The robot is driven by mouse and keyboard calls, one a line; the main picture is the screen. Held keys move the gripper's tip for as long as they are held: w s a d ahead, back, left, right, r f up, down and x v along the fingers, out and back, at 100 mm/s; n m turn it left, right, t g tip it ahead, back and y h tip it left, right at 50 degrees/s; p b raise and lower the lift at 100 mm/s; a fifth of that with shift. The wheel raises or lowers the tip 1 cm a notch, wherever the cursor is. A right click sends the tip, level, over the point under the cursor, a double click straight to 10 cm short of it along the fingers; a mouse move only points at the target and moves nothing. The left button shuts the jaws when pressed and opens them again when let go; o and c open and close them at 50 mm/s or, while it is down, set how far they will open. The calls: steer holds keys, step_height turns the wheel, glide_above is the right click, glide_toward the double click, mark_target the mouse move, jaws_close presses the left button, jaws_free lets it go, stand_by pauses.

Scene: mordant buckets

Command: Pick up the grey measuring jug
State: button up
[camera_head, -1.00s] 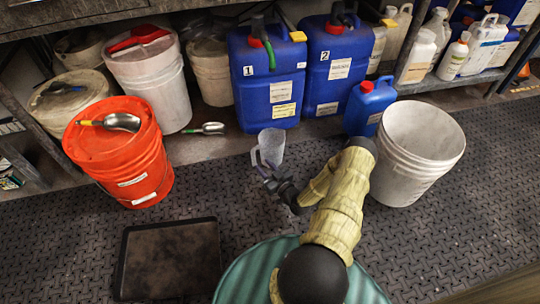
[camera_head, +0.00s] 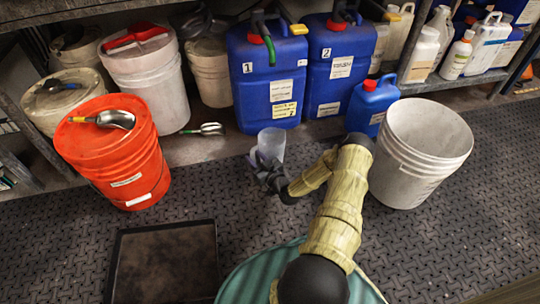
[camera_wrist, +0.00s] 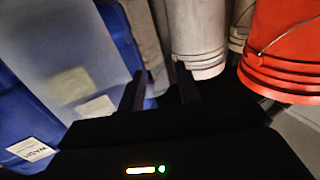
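The grey measuring jug (camera_head: 272,143) is translucent and stands upright in front of the blue canister marked 1. In the wrist view the jug (camera_wrist: 80,60) is a large frosted shape on the left, close to the lens. My gripper (camera_head: 262,163) is at the jug's near left side, covering its lower part and handle in the head view. In the wrist view the two dark fingers of my gripper (camera_wrist: 160,85) stand apart, with no clear object pinched between them. The left finger overlaps the jug's edge; whether it touches is unclear.
Blue canisters (camera_head: 268,85) stand just behind the jug. An orange bucket (camera_head: 120,160) with a scoop on its lid is at left, a white bucket (camera_head: 415,150) at right. A metal scoop (camera_head: 211,129) lies behind left. A black tray (camera_head: 165,265) lies in front on the floor.

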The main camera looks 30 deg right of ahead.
steer(key=shift+w+a+b, duration=0.1)
steer(key=shift+w+b, duration=0.55)
steer(key=shift+w, duration=0.65)
steer(key=shift+a, duration=0.1)
jaws_close()
steer(key=shift+s, duration=0.1)
stand_by(0.5)
